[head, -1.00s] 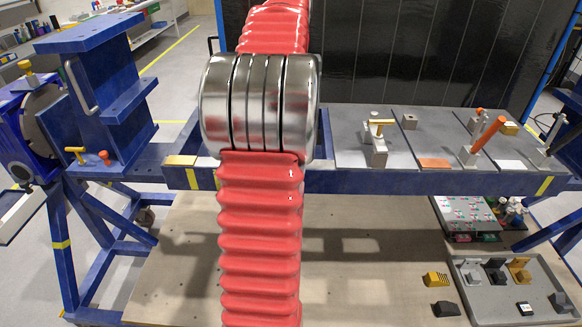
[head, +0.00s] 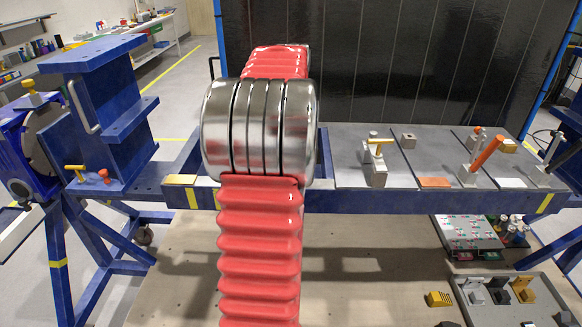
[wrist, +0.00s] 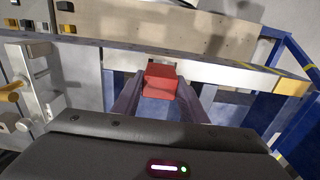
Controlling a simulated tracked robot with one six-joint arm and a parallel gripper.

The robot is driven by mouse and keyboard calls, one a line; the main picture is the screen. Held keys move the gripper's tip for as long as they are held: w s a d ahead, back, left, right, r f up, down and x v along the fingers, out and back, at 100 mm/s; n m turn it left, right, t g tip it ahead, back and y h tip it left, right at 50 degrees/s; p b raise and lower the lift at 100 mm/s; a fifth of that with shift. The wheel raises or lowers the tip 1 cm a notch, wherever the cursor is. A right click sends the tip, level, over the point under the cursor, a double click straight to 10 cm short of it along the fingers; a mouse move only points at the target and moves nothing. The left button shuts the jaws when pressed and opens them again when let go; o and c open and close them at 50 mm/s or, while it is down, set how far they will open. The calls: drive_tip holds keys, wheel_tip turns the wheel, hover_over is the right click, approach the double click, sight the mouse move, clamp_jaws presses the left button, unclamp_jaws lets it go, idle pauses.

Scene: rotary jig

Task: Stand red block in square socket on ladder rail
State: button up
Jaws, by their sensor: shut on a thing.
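The red block (wrist: 161,78) is between the fingers of my gripper (wrist: 160,88) in the wrist view, and the gripper is shut on it. The block is over or in front of the ladder rail (wrist: 225,74), a long bar with a yellow end. A small grey edge shows just beyond the block; I cannot tell whether it is the square socket, or whether the block touches the rail. In the head view the rail (head: 430,200) runs across the blue frame. My red arm and its metal rings hide the gripper, the block and the rail behind them there.
A blue column (head: 95,110) stands at the left. A grey tray (head: 515,300) with clamp-like parts is on the lower board. A black panel (head: 400,60) closes the back.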

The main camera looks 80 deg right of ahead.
wheel_tip(320, 180, down, 3)
drive_tip(key=shift+f, duration=0.2)
drive_tip(key=o, duration=1.3)
wheel_tip(320, 180, up, 12)
idle(0.5)
